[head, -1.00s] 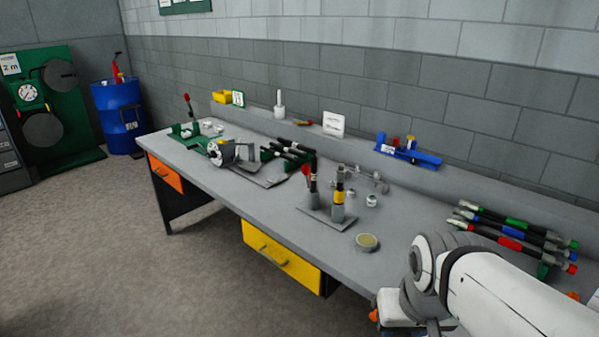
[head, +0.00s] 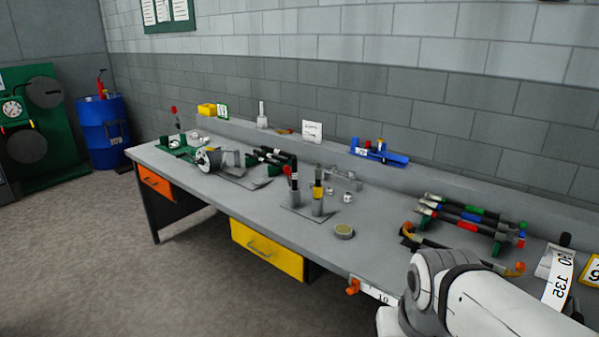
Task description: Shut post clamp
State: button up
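I cannot tell for certain which thing is the post clamp. A grey plate with two upright posts stands mid-bench. The left post (head: 294,196) holds a dark piece with a red part at its top. The right post (head: 317,207) holds a piece with a yellow band. A red-tipped lever (head: 174,116) stands upright on a green base (head: 176,146) at the bench's far left end. My arm reaches in at the lower right, and my gripper is not visible.
A rack of coloured hoses (head: 470,218) and a white numbered strip (head: 559,277) are at the right. A grey cylindrical device (head: 209,160) lies left of the posts. Open floor lies in front.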

aim_at(287, 171)
jog(key=u, duration=0.05)
jog(key=i, duration=1.35)
